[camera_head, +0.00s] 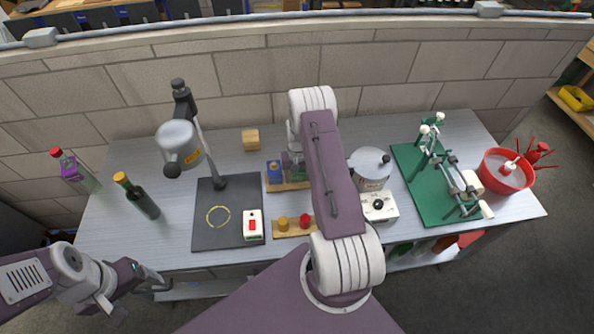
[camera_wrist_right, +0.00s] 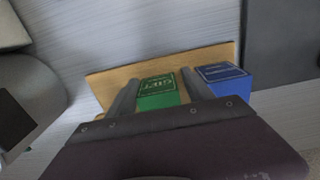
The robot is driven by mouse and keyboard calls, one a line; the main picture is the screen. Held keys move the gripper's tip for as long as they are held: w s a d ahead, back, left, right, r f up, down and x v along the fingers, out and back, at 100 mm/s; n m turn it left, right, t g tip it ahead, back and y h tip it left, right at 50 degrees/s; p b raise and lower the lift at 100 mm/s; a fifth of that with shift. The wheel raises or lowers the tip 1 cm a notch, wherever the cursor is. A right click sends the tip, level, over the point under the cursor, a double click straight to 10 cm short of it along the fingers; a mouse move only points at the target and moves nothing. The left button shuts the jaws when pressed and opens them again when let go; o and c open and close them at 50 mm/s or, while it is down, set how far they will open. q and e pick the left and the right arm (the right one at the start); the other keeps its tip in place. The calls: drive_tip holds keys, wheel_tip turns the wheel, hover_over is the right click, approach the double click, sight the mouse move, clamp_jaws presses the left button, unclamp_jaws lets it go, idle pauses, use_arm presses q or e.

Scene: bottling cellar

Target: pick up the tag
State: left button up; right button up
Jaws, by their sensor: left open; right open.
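A green block (camera_wrist_right: 158,92) with a white-lettered top shows in the right wrist view, beside a blue block (camera_wrist_right: 225,74) with a similar top. Both are on a wooden board (camera_wrist_right: 110,82). I cannot tell for certain which piece is the tag. My right gripper (camera_wrist_right: 160,78) is open, with its fingers on either side of the green block and nothing clamped. In the head view the blue block (camera_head: 273,168) shows left of my right arm, which hides part of the board. My left gripper (camera_head: 158,281) is open and empty off the table's front left edge.
A black mat (camera_head: 205,235) holds a yellow ring and a white device with a red switch (camera_head: 253,225). Two bottles (camera_head: 137,196) stand left. A pot on a scale (camera_head: 370,170), a green-based machine (camera_head: 425,190) and a red tub (camera_head: 507,172) stand right.

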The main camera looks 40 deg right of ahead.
drive_tip(key=shift+d+f, duration=0.25)
drive_tip(key=shift+f, duration=0.25)
drive_tip(key=shift+a+r, duration=0.1)
drive_tip(key=shift+a, duration=0.05)
drive_tip(key=c, duration=0.6)
drive_tip(key=shift+o, duration=0.2)
